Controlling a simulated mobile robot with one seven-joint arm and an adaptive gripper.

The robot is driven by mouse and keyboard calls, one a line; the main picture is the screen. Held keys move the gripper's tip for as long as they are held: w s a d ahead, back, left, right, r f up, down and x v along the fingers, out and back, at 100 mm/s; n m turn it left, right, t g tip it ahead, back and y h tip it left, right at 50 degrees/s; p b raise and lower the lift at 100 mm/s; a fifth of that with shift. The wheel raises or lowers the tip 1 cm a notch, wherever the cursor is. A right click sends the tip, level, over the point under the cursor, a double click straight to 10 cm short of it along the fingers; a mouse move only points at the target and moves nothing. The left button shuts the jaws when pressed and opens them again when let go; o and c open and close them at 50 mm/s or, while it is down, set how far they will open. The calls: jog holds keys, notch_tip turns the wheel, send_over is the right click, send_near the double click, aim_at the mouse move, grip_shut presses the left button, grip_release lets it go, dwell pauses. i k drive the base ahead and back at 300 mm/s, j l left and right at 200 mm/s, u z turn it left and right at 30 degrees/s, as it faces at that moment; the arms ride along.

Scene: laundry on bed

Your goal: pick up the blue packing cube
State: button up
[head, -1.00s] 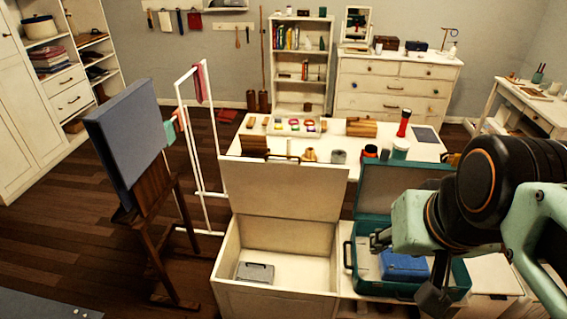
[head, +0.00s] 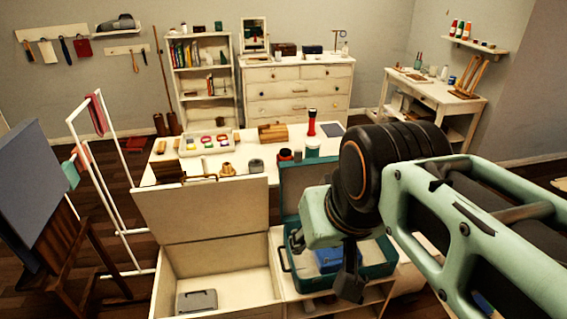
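The blue packing cube (head: 331,261) lies inside an open teal case (head: 378,269) on a low white shelf unit. My arm reaches in from the right in the head view and covers part of the case and its raised lid. My gripper (head: 349,286) hangs in front of the case's right half, beside the cube in the picture. Its dark fingers are small and seen from behind, so I cannot tell whether they are open or shut. I see nothing clearly held.
An open white chest (head: 222,290) with a grey box (head: 197,300) inside stands left of the case. A white table (head: 233,161) with several small items is behind. An easel with a blue-grey canvas (head: 36,187) stands at the left.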

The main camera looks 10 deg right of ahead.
aim_at(335, 255)
jog(key=i+l, duration=0.15)
jog(key=l, duration=0.2)
jog(key=i+l+u, duration=0.1)
jog(key=l, duration=0.25)
jog(key=i+l, duration=0.15)
jog(key=l, duration=0.2)
jog(key=i+l+u, duration=0.1)
jog(key=l, duration=0.25)
jog(key=i+l, duration=0.15)
jog(key=l, duration=0.2)
jog(key=i+u, duration=0.05)
